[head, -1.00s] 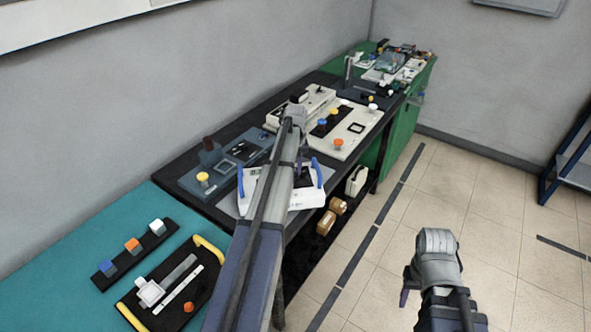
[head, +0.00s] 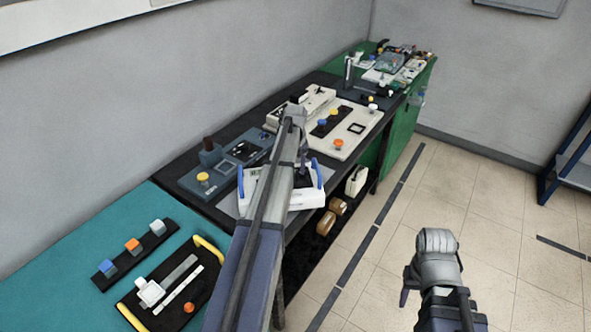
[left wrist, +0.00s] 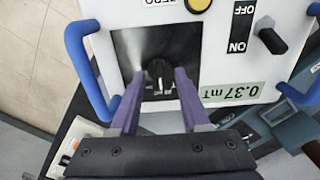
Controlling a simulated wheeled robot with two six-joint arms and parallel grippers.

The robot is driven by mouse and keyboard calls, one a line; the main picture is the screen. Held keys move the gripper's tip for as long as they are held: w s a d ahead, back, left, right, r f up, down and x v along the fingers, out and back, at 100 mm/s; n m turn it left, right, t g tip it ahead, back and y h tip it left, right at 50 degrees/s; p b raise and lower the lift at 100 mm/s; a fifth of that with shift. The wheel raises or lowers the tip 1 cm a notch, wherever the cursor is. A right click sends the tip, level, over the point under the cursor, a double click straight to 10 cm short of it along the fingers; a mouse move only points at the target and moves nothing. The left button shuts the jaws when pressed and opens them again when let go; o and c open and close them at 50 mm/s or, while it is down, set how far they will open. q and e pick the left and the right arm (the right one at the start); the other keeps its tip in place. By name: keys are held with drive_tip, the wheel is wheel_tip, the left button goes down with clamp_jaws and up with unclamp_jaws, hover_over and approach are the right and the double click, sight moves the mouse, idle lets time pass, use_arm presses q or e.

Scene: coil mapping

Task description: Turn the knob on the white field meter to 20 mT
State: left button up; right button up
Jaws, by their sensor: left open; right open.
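The white field meter (head: 283,203) with blue side handles lies on the dark bench, partly hidden by my left arm in the head view. In the left wrist view the meter (left wrist: 222,60) is upside down. Its black knob (left wrist: 158,76) sits on a dark scale panel, whose markings I cannot read. Its display (left wrist: 243,92) reads 0.37 mT. My left gripper (left wrist: 160,80) is open, with one purple finger on each side of the knob; contact is not clear. My right gripper (head: 406,290) is open and empty over the floor at the right.
The meter also has an ON/OFF switch (left wrist: 272,36) and a yellow ZERO button (left wrist: 198,4). A grey-blue device with a yellow knob (head: 203,178) lies left of the meter. A beige panel (head: 350,140) lies behind.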

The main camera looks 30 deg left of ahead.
sight(296, 173)
use_arm(q)
wheel_tip(296, 173, up, 8)
drive_tip(key=p, duration=0.7)
drive_tip(key=shift+f, duration=0.15)
drive_tip(key=s+d+m, duration=0.3)
drive_tip(key=s+d, duration=0.3)
drive_tip(key=d, duration=0.6)
drive_tip(key=s+d+m, duration=0.3)
drive_tip(key=s+d, duration=0.3)
drive_tip(key=d, duration=0.6)
drive_tip(key=s+d+f+m+y, duration=0.1)
drive_tip(key=s+d+m, duration=0.4)
drive_tip(key=s+d, duration=0.8)
drive_tip(key=shift+s+m+b, duration=0.3)
drive_tip(key=shift+s+b, duration=0.15)
drive_tip(key=shift+s, duration=0.8)
